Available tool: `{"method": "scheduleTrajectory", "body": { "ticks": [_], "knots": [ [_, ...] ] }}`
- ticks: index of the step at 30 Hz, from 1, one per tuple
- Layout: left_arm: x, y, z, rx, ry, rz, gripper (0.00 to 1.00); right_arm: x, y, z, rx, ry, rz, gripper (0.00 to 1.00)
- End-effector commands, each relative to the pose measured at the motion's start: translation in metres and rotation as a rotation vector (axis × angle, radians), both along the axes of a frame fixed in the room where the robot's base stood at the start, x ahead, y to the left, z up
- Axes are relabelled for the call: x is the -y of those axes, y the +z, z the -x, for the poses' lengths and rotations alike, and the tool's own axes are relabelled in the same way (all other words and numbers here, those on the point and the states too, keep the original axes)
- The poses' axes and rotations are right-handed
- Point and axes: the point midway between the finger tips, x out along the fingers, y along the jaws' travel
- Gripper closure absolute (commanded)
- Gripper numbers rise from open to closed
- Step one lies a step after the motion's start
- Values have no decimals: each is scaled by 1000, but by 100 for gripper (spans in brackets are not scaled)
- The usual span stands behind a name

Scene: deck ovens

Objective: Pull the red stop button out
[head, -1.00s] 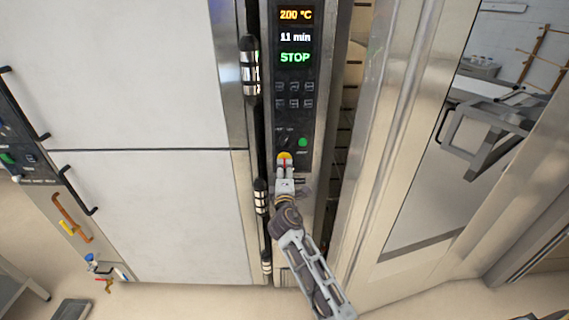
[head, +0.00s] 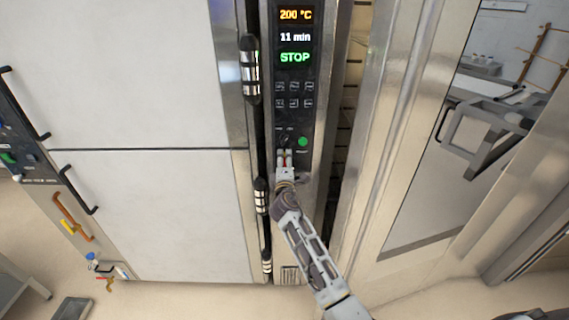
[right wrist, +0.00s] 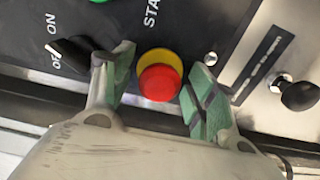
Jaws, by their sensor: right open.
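The red stop button (right wrist: 159,82) sits on a yellow round base (right wrist: 160,58) on the dark control panel, in the right wrist view. My right gripper (right wrist: 158,90) is open, with one green-padded finger on each side of the button. A gap shows between the button and each finger. In the head view my right gripper (head: 284,156) is at the lower part of the panel (head: 294,120) and mostly hides the button; a little red shows between the fingers. My left gripper is not in view.
A black rotary switch (right wrist: 72,52) marked ON is close to the left finger. A green button (head: 303,142) is just above right of the gripper. A black knob (right wrist: 301,96) sits further right. An open glass door (head: 440,150) stands right of the panel.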

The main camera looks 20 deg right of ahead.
Motion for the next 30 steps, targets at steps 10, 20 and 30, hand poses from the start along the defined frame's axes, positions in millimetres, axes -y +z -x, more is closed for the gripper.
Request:
{"method": "scheduleTrajectory", "body": {
  "ticks": [10,20,30],
  "knots": [
    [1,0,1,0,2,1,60,0,0,0,0,0,0,74],
    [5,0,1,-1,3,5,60,0,1,0,1,0,0,100],
    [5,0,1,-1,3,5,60,-4,0,15,0,1,0,100]
  ]
}}
